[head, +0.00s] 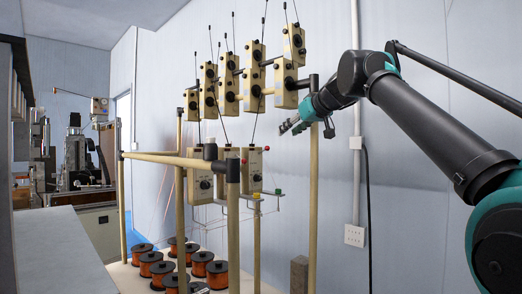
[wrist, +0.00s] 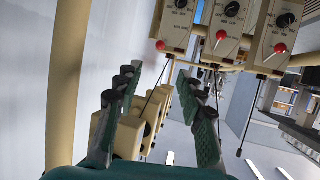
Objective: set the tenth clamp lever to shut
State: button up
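My gripper (wrist: 160,76) is open in the wrist view, its two green fingers apart with nothing clearly held between them. In the head view my gripper (head: 291,125) is at the right end of the rack, beside the upper row of cream boxes (head: 285,88). In the wrist view, cream boxes with black dials carry red-tipped levers: a left lever (wrist: 160,45), a middle lever (wrist: 221,35) and a right lever (wrist: 280,48). They lie beyond and right of my fingertips, apart from them. I cannot tell which lever is the tenth, or whether it is shut.
A cream post frame (head: 313,200) carries the boxes, with thin rods and wires around them. Lower boxes (head: 252,165) hang under the front bar. Several copper spools (head: 218,274) stand below. A wall conduit (head: 357,190) runs behind. A grey bench (head: 60,255) lies left.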

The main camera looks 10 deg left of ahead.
aim_at(268, 147)
jog(key=x, duration=1.6)
jog(key=shift+w+a+f, duration=0.15)
jog(key=shift+f, duration=0.05)
jog(key=shift+c, duration=0.3)
grip_shut()
